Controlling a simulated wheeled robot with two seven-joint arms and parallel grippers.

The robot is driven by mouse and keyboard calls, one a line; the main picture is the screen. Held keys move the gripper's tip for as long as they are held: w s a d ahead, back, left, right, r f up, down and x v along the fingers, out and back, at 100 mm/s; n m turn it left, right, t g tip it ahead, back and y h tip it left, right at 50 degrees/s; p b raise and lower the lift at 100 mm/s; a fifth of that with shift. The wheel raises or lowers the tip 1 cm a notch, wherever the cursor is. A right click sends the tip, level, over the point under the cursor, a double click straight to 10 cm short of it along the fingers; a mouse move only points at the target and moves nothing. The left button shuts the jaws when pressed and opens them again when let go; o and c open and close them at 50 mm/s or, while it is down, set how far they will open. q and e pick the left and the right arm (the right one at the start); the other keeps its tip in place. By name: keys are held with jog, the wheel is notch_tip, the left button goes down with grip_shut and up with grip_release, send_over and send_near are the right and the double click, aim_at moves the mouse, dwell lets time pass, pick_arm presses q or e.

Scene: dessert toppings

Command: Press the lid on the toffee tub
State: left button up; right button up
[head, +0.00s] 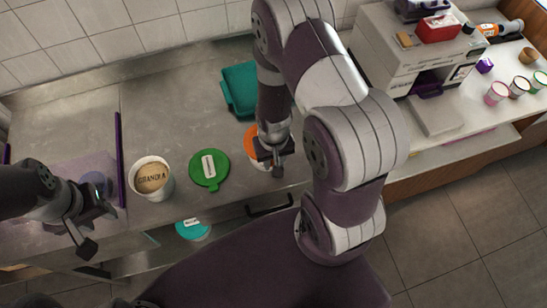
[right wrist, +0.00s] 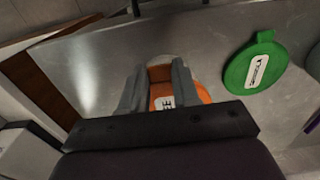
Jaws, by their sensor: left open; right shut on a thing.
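The orange lid (head: 252,139) is at the counter's middle, largely hidden under my right gripper (head: 273,158). In the right wrist view the orange lid (right wrist: 190,92) shows a white label ending in "EE", with a pale rim just behind it. My right gripper (right wrist: 157,90) is shut on an upright orange part of the lid, one finger on each side. A white tub shows only as a sliver under the lid, so I cannot tell whether the lid is fully seated. My left gripper (head: 98,226) is open and empty at the lower left.
A green lid (head: 209,170) lies left of the orange lid; it also shows in the wrist view (right wrist: 254,67). An open granola tub (head: 152,178) stands farther left. A teal bin (head: 238,88) is behind. A teal lid (head: 192,229) sits lower, past the counter's front edge.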

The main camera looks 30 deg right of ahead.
jog(key=shift+f, duration=0.3)
dwell(0.8)
jog(key=o, duration=1.7)
jog(key=shift+c, duration=0.2)
notch_tip(320, 180, up, 6)
jog(key=p, duration=0.5)
jog(key=shift+p, duration=0.35)
grip_shut()
